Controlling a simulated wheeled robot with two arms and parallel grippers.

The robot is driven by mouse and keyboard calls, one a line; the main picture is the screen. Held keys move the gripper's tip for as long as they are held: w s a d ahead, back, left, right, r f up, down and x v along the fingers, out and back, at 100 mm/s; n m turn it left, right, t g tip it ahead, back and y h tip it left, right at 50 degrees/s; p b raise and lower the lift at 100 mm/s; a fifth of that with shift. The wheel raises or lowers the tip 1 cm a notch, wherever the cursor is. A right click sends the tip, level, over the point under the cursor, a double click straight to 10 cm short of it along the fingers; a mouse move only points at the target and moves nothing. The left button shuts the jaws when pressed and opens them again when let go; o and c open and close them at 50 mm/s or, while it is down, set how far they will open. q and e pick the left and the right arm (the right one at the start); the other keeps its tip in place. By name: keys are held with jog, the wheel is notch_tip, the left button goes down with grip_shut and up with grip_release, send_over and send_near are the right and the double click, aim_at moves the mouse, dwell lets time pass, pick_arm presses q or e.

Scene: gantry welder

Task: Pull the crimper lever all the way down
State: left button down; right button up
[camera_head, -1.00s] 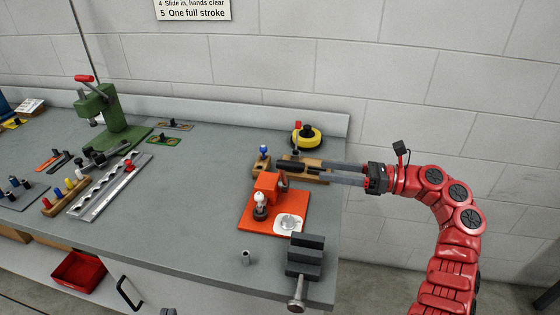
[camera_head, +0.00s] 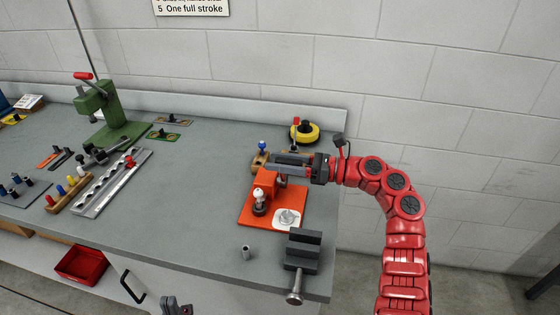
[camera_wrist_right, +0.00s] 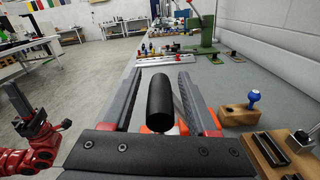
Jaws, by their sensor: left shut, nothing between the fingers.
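The orange crimper (camera_head: 266,182) stands on an orange base plate (camera_head: 248,213) near the right end of the bench. The black grip of its lever (camera_wrist_right: 160,103) lies between the fingers of my right gripper (camera_head: 270,165) in the right wrist view, with gaps visible on both sides. That gripper is open around it, coming from the right. In the head view the fingers mostly hide the grip. My left gripper (camera_head: 174,304) shows at the bottom edge, shut and empty, away from the crimper; its arm also shows in the right wrist view (camera_wrist_right: 40,125).
A wooden block with a blue knob (camera_wrist_right: 253,97) and a yellow round thing (camera_head: 304,133) are behind the crimper. A dark vise (camera_head: 303,248) is at the front edge. A green press (camera_head: 112,112) stands left. The bench centre (camera_head: 195,170) is clear.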

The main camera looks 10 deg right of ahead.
grip_shut()
dwell(1.2)
